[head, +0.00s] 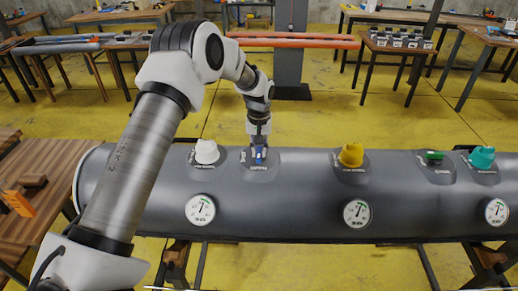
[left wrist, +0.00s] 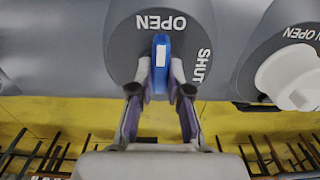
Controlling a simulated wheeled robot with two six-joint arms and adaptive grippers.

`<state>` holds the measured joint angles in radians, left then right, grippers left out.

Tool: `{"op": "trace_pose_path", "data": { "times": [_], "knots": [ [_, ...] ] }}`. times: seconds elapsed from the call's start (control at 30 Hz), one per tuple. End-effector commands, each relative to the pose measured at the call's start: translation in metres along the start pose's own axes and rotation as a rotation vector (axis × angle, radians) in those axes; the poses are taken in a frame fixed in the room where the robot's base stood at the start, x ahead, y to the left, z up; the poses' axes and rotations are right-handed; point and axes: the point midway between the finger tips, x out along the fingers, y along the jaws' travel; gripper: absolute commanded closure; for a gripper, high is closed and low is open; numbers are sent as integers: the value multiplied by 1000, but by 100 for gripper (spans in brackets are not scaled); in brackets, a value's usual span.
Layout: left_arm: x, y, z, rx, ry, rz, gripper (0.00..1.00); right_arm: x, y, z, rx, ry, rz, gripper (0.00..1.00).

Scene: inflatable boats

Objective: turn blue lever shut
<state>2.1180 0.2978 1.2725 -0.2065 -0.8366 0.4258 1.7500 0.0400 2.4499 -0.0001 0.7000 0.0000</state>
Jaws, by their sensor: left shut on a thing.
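The blue lever (head: 259,155) sits on a dark round plate on top of the grey inflatable tube (head: 300,215). In the left wrist view the blue lever (left wrist: 161,60) points straight up and down in the picture, toward the word OPEN on the plate (left wrist: 122,55); the word SHUT is to its right. My left gripper (head: 259,146) reaches down from above onto the lever. In the left wrist view my left gripper (left wrist: 161,78) has its fingertips on both sides of the lever, shut on it. My right gripper is not in view.
A white valve (head: 206,152) is left of the lever; it also shows in the left wrist view (left wrist: 290,75). A yellow valve (head: 351,155), a green lever (head: 434,156) and a teal valve (head: 481,157) lie right. Round gauges (head: 200,209) line the tube's front.

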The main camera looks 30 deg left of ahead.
Motion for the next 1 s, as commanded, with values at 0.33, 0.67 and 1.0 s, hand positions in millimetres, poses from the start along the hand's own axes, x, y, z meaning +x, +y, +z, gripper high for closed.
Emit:
{"op": "trace_pose_path", "data": {
  "times": [0.33, 0.67, 1.0],
  "knots": [
    [2, -1, -1, 128, 1, -1, 100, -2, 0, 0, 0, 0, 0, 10],
    [2, -4, -1, 406, 1, -1, 100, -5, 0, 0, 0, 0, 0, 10],
    [3, -6, -2, 729, 0, 0, 100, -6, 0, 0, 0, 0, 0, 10]
  ]
}}
